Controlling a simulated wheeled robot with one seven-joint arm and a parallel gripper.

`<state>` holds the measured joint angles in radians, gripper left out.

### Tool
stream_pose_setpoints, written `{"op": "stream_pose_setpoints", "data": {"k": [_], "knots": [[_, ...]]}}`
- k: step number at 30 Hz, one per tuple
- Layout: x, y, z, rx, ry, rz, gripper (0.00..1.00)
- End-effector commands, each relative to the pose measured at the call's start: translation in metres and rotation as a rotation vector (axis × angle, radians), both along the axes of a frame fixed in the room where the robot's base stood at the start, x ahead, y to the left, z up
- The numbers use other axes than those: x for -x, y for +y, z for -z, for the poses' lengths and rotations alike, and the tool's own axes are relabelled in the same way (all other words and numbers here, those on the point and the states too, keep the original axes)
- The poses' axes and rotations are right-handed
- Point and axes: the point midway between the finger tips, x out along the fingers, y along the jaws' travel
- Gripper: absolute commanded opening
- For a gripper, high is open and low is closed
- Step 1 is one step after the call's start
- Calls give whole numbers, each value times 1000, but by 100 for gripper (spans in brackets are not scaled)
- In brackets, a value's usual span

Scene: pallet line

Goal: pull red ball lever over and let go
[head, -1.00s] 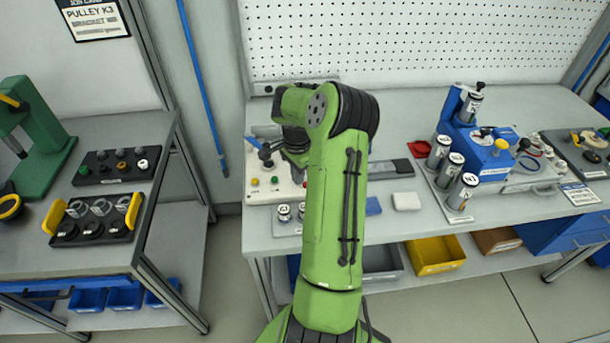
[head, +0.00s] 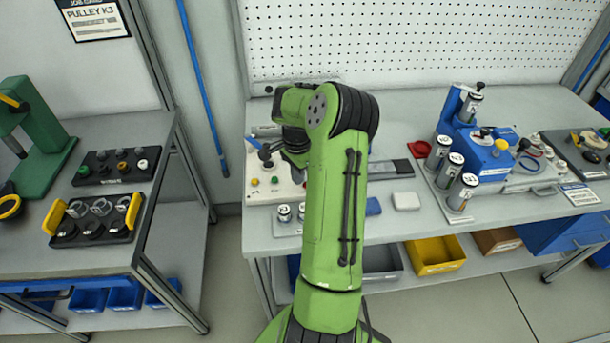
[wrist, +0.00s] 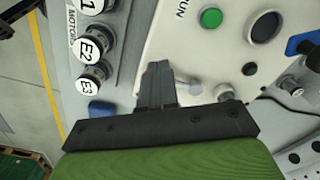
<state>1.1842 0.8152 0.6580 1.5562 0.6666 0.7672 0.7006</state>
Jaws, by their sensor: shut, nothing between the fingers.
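My gripper (wrist: 157,74) shows in the wrist view with its fingers together and nothing held, over the white control panel (wrist: 185,38). A faint reddish patch shows at the fingertips, and I cannot tell whether it is the red ball. A pale grey knobbed part (wrist: 195,89) is just right of the fingers. No red ball lever shows clearly in either view; the fingers or my arm may hide it. In the head view the same white panel (head: 259,193) is at the left end of the middle bench, and my arm hides its right part and the gripper.
A green button (wrist: 210,18) and a black round knob (wrist: 265,27) are on the panel. Several labelled cylinders (wrist: 95,40) stand left of the fingers. A blue handle (wrist: 304,42) is at the right. In the head view, a blue fixture (head: 480,150) stands further right on the bench.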

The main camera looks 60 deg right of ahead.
Motion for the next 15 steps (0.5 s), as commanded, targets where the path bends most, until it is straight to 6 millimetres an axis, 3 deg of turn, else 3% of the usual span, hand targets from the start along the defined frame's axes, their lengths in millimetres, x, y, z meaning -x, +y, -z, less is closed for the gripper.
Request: {"op": "stream_pose_setpoints", "data": {"k": [15], "knots": [[0, 0, 6, 0, 0, -1, 0]]}}
